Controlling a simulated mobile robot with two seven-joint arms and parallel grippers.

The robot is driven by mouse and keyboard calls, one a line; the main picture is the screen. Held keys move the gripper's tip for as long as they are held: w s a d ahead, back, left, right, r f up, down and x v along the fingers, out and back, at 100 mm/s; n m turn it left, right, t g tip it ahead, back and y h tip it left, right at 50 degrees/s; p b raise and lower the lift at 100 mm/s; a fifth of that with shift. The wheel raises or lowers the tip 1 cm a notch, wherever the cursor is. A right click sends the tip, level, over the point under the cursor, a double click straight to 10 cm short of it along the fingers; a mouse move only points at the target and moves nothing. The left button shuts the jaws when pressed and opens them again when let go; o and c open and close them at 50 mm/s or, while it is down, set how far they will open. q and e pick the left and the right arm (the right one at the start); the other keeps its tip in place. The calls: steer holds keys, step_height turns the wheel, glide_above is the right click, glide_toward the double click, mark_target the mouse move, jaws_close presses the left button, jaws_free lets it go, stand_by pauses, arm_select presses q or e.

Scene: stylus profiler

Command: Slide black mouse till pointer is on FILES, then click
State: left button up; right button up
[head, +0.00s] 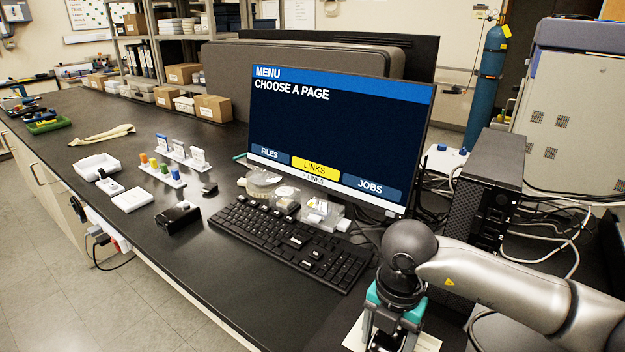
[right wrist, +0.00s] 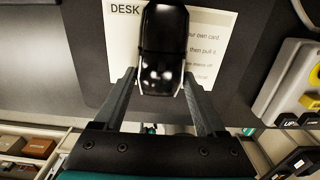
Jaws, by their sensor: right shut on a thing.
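The monitor (head: 335,120) shows a "MENU / CHOOSE A PAGE" screen. Along its bottom are FILES (head: 269,153) in blue at left, LINKS (head: 315,168) in yellow in the middle and JOBS (head: 370,187) in blue at right. A small line below the buttons also seems to read LINKS. I cannot make out a separate pointer. My right gripper (head: 388,343) points down at the bottom of the head view. In the right wrist view its fingers (right wrist: 160,82) are shut on the sides of the glossy black mouse (right wrist: 163,42). The mouse is hidden in the head view. My left gripper is out of view.
A printed DESK card (right wrist: 215,45) lies around and under the mouse on a dark surface. The black keyboard (head: 290,240) lies left of my right gripper. Small bagged items (head: 320,213) sit below the monitor. A computer tower (head: 488,180) stands at right.

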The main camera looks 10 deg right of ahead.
mark_target(346, 332)
steer(key=shift+w+a+b, duration=0.35)
steer(key=shift+w+a, duration=0.9)
steer(key=shift+w, duration=0.2)
steer(key=shift+w+a+b, duration=0.3)
steer(key=shift+w+a, duration=0.9)
steer(key=shift+w, duration=0.2)
steer(key=o, duration=1.3)
step_height(346, 332, up, 7)
steer(key=p, duration=0.6)
